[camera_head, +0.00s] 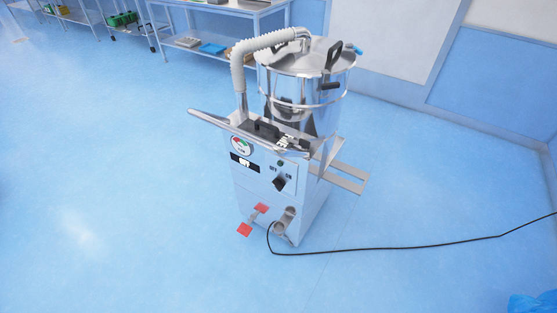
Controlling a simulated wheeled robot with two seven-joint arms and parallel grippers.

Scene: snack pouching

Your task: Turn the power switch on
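A black power switch (280,183) sits on the front panel of the grey machine (262,204). The small label above the switch appears to read OFF and ON, but the knob's exact setting is too small to tell. A round gauge (241,146) with red and green marks and a small display (244,162) are to the left of the switch. A steel lidded pot (305,75) stands on top of the machine with a ribbed hose (240,75) beside it. Neither of my grippers shows in the head view.
A black cable (400,248) runs from the machine's lower front across the floor to the right. Metal shelves (215,10) stand behind. The blue floor (110,190) is clear in front and to the left.

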